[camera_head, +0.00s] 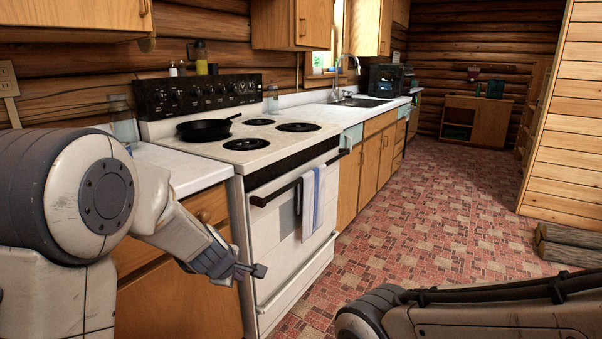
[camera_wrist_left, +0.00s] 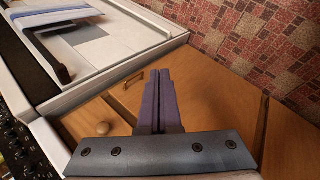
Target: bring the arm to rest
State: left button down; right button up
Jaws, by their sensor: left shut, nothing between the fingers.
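My left arm comes in from the left in the head view, bent down in front of the counter. Its gripper (camera_head: 250,271) is beside the front left edge of the stove, in front of the wooden cabinet. The same gripper shows in the left wrist view (camera_wrist_left: 159,80) with its two fingers together and nothing between them. My right arm (camera_head: 470,318) shows at the bottom right of the head view. Its gripper is out of view.
A white stove (camera_head: 262,140) has a black skillet (camera_head: 206,129) on a burner and a towel (camera_head: 313,201) on its oven handle. A white counter (camera_head: 180,168) adjoins it. Logs (camera_head: 570,247) lie at the right.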

pick_arm(q)
jog(key=s+a+f+m+g, duration=0.1)
jog(key=s+f+m+g, duration=0.15)
jog(key=s+m, duration=0.7)
jog(key=s+a+f+m+g, duration=0.1)
jog(key=s+m+g, duration=0.2)
jog(key=s+m, duration=0.65)
jog(key=s+d+r+m+g, duration=0.1)
jog(key=s+d+r+m, duration=0.15)
jog(key=s+d, duration=0.4)
jog(key=s+d+r+m+g, duration=0.1)
jog(key=s+d+r+m, duration=0.15)
jog(key=s+d, duration=0.45)
notch_tip(320, 180, up, 26)
jog(key=s+p, duration=0.2)
jog(key=p, duration=2.3)
jog(key=shift+a+n, duration=0.3)
jog(key=shift+a, duration=0.05)
